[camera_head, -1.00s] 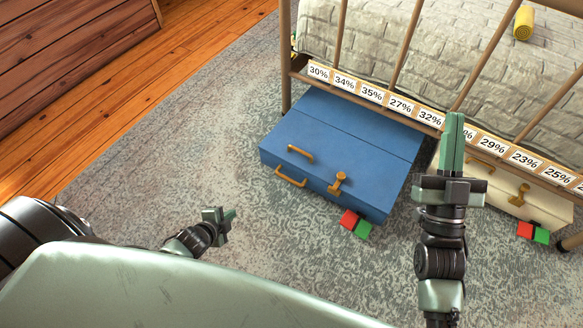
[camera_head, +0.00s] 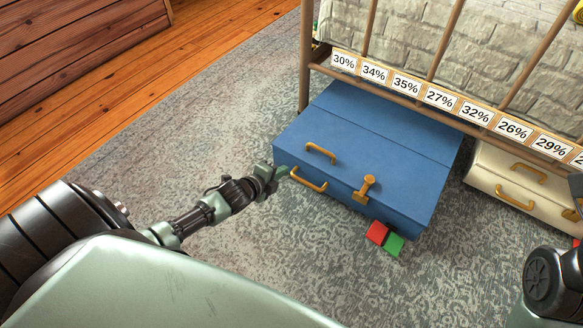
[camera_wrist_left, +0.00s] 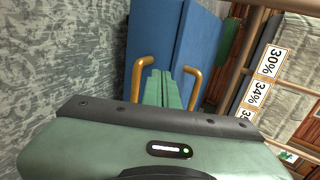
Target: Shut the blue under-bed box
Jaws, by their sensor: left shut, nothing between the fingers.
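The blue box (camera_head: 385,143) lies on the rug, its far part under the bed frame. Its top looks flat, with a seam across it; I cannot tell if the lid is fully down. It has one ochre handle (camera_head: 320,153) on top, another ochre handle (camera_head: 308,180) at the front edge, and an ochre latch (camera_head: 365,190). My left gripper (camera_head: 284,172) is shut and empty, just left of the front handle. In the left wrist view, its green fingers (camera_wrist_left: 161,88) point at the blue box (camera_wrist_left: 172,35) between the two handles. Contact is unclear. My right gripper's fingers are out of view.
A red and green block (camera_head: 385,238) sits at the box's near right corner. A cream box (camera_head: 500,178) lies to the right. The bed rail (camera_head: 420,100) with percentage labels (camera_head: 440,98) overhangs the blue box. The rug is clear at left.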

